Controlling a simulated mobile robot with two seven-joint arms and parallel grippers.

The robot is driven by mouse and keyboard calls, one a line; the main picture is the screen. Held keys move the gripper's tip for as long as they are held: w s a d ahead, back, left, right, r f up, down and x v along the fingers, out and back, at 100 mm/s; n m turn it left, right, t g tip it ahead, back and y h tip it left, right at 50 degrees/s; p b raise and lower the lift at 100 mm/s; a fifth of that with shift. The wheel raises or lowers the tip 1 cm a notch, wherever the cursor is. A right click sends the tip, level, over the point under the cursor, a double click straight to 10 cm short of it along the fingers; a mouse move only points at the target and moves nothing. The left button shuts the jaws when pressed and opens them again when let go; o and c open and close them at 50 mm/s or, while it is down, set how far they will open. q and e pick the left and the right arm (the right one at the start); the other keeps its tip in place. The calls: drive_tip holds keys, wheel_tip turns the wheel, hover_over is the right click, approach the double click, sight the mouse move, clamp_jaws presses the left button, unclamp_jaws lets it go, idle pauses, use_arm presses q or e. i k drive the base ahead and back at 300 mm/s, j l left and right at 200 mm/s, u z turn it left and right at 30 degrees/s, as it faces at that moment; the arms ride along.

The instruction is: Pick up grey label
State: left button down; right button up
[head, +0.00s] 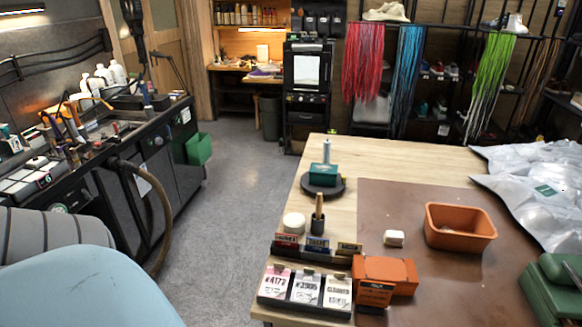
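Three labels stand side by side in a dark holder at the front left corner of the wooden table (408,150). The left one is a pink label (275,283). The middle one looks like the grey label (305,288), pale grey with dark print and a dark clip at its top. The right one is a whitish label (337,293). The grey label's face is unobstructed, and nothing touches it from the front. Neither of my grippers is in view.
An orange box (385,270) stands close right of the labels. Small signs (317,244), a brush (319,215) and a white round tub (294,223) stand behind them. An orange bin (460,228) sits on the brown mat (385,205). Floor (235,210) left of the table is clear.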

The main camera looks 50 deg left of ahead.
sight(306, 289)
drive_tip(key=k+j, duration=0.1)
drive_tip(key=j, duration=0.45)
drive_tip(key=k+j, duration=0.1)
drive_tip(key=j, duration=0.45)
drive_tip(key=k+j, duration=0.1)
drive_tip(key=j, duration=0.45)
drive_tip(key=k+j, duration=0.1)
drive_tip(key=j, duration=0.45)
